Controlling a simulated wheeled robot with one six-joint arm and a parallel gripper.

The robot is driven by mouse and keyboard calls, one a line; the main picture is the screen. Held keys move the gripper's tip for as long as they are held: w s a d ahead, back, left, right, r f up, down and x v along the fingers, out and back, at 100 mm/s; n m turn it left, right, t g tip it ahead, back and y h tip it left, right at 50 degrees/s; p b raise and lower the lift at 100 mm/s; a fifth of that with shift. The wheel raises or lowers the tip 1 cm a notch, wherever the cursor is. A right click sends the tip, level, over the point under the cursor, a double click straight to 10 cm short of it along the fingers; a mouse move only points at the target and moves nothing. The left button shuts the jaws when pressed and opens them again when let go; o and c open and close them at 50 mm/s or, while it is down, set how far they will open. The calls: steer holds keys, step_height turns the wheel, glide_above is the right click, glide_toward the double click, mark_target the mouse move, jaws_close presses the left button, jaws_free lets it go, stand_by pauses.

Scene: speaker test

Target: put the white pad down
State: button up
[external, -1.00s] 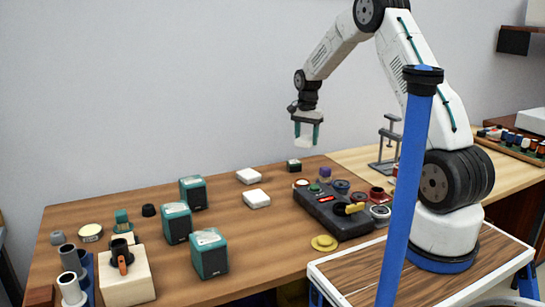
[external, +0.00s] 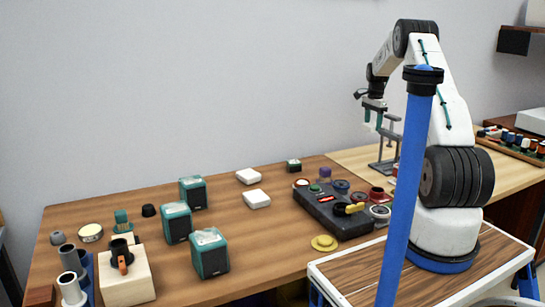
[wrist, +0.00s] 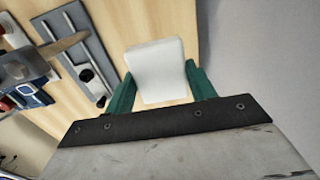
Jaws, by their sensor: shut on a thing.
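My gripper (external: 373,118) is raised above the light wood section of the bench, close to the grey stand, in the external view. Its green fingers are shut on a white pad (wrist: 158,70), which shows between them in the wrist view, held above the wood. In the external view the held pad is small and hard to make out. Two more white pads lie flat on the brown tabletop, one farther back (external: 248,176) and one nearer (external: 257,199).
The grey stand (external: 385,165) rises from the light wood bench (external: 350,158); its base (wrist: 68,45) lies left of the pad in the wrist view. A dark control box (external: 335,212) with several knobs sits nearby. Several teal speakers (external: 209,255) stand left. A blue post (external: 407,200) crosses the external view.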

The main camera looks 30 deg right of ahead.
mark_target(370, 152)
step_height(370, 152, down, 10)
steer(key=shift+r, duration=0.2)
steer(key=shift+f, duration=0.15)
steer(key=o, duration=1)
steer(key=shift+c, duration=0.2)
